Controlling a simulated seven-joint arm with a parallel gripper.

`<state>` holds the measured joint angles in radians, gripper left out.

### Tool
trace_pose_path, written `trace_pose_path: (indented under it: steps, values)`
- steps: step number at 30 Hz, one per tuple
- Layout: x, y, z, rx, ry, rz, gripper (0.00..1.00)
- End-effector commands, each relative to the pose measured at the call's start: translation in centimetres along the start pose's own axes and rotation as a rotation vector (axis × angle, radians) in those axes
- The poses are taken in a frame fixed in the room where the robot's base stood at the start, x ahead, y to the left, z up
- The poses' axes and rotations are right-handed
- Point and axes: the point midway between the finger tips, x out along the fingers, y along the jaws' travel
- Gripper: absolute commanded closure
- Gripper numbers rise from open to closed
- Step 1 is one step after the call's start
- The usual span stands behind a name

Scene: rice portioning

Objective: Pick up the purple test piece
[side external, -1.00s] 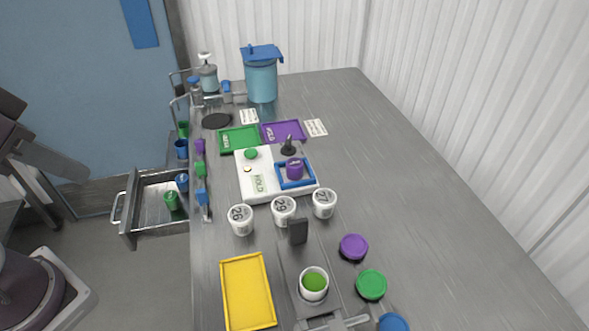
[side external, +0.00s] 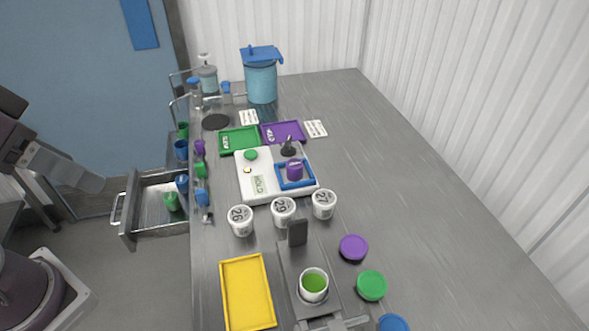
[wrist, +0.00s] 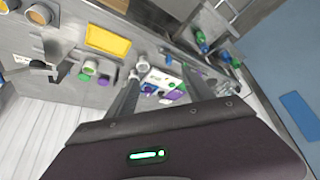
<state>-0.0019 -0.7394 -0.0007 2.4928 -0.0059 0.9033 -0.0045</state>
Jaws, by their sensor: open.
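A purple cylindrical piece (side external: 294,171) stands upright in a blue square frame (side external: 309,182) on a white board (side external: 252,197) in the side external view. In the wrist view the blue frame (wrist: 149,88) is small and far off, between my fingers in the picture; the piece in it is too small to make out clearly. My gripper (wrist: 162,80) is open, with nothing between its fingers. My arm comes in at the left of the side external view, beyond the drawer and well away from the board.
White numbered tubs (side external: 283,211) stand in front of the board. A yellow tray (side external: 248,292), a tub with green contents (side external: 314,284) and coloured lids (side external: 353,248) are nearer. Small cups line the table's left edge above an open drawer (side external: 155,205). The table's right side is clear.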

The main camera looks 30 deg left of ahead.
Motion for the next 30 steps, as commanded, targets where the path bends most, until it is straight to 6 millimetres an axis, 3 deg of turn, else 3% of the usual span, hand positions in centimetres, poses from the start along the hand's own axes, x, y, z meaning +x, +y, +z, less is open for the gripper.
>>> trace_pose_path:
  steps: [2,5,8,11,16,21,24,27,30]
  values:
    - [0.2,0.5,-1.4,-0.056,-0.050,0.019,0.39]
    - [1.3,2.0,-5.4,-0.222,-0.186,0.078,0.39]
    - [4.2,3.7,-10.3,-0.440,-0.357,0.152,0.39]
    - [8.5,5.0,-14.9,-0.663,-0.531,0.227,0.39]
    - [18.3,5.6,-20.7,-1.051,-0.835,0.357,0.39]
    - [28.4,4.6,-23.1,-1.402,-1.108,0.487,0.39]
    - [32.4,3.8,-23.1,-1.537,-1.210,0.542,0.39]
    - [34.3,3.4,-23.0,-1.606,-1.264,0.573,0.39]
    - [35.0,4.0,-22.9,-1.623,-1.280,0.581,0.39]
